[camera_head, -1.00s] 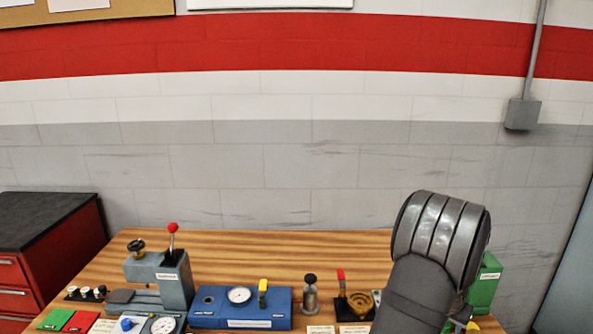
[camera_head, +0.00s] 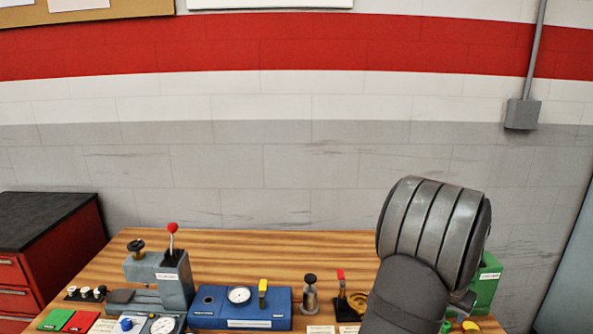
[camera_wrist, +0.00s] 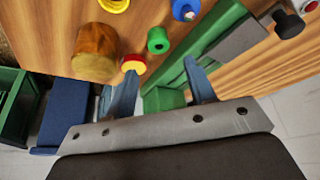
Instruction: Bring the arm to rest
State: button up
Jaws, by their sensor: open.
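My gripper (camera_wrist: 163,90) shows in the wrist view with its two blue-grey fingers spread apart. It is open, and nothing is clasped between the fingers. A green block (camera_wrist: 163,99) shows in the gap between them, below or beyond the fingertips; I cannot tell how far away. In the head view my dark grey arm stands over the right part of the wooden bench (camera_head: 330,250), and my gripper is hidden there. The arm partly covers a green box (camera_head: 488,283) at the bench's right end.
A blue box with a gauge (camera_head: 240,308), a grey unit with a red-knobbed lever (camera_head: 175,280) and a small valve (camera_head: 310,295) stand on the bench. The wrist view shows a brown cylinder (camera_wrist: 95,52) and a green housing (camera_wrist: 205,45) near my fingers. A red cabinet (camera_head: 60,255) stands left.

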jog(key=x, duration=0.6)
jog(key=shift+f, duration=0.1)
jog(key=shift+w+d+r, duration=0.1)
jog(key=shift+r, duration=0.1)
notch_tip(320, 180, up, 4)
jog(key=shift+f, duration=0.15)
jog(key=s+d+r, duration=0.4)
jog(key=s+r, duration=0.3)
jog(key=s, duration=0.4)
jog(key=w+a+r, duration=0.4)
jog(key=w+a, duration=0.1)
jog(key=w, duration=0.5)
jog(key=w+a+f, duration=0.2)
jog(key=w+f, duration=0.1)
jog(key=w+a+f, duration=0.1)
jog(key=w+f, duration=0.1)
jog(key=w, duration=0.1)
jog(key=w+a+f, duration=0.2)
jog(key=w+f, duration=0.1)
jog(key=shift+w+a+f, duration=0.3)
jog(key=shift+f, duration=0.35)
